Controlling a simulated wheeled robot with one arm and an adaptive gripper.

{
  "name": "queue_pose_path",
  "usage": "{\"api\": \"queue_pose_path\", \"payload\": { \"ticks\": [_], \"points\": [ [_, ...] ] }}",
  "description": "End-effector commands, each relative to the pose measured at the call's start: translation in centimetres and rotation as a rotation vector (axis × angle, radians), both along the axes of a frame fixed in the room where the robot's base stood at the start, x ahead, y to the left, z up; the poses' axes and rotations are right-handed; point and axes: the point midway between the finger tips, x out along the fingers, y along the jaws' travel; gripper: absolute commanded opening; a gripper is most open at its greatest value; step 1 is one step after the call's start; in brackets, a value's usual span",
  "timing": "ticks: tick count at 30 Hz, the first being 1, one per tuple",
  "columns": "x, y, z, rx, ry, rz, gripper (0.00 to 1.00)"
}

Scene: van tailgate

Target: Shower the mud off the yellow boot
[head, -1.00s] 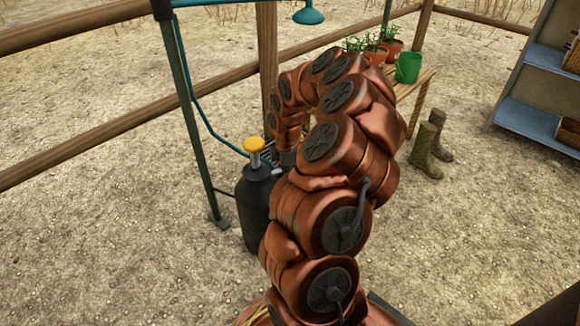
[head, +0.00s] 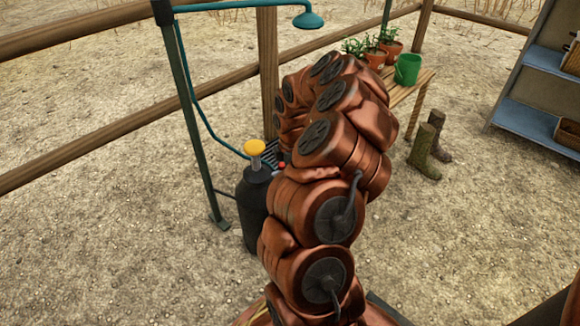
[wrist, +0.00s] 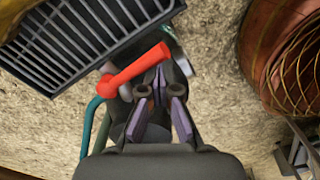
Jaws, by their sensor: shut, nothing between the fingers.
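A red lever (wrist: 135,70) shows in the wrist view beside a teal pipe (wrist: 88,128); a small red bit of it (head: 281,165) shows in the head view. My gripper (wrist: 160,92) is shut and empty, its fingertips close to the lever; I cannot tell if they touch. The teal shower head (head: 308,20) hangs high on its pipe, with no water visible. A dark slatted grate (wrist: 80,35) lies next to the lever. A yellow patch (wrist: 8,18) at the grate's corner may be the yellow boot; it is mostly out of frame, and mud cannot be judged.
A black tank with a yellow knob (head: 255,205) stands left of my arm by the green post (head: 190,110). A bench (head: 420,90) with pots and a green bucket (head: 407,69), olive boots (head: 427,150) and blue shelves (head: 535,120) are at right. Gravel at left is clear.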

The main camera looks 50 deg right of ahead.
Motion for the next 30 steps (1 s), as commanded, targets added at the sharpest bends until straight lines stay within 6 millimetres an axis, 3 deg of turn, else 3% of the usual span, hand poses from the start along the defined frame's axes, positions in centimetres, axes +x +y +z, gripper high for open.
{"api": "queue_pose_path", "payload": {
  "ticks": [23, 30],
  "points": [
    [0.3, -2.6, 0.0, 0.001, 0.000, -0.001, 0.00],
    [0.3, -2.5, 1.5, 0.001, 0.000, 0.001, 0.00]
  ]
}}
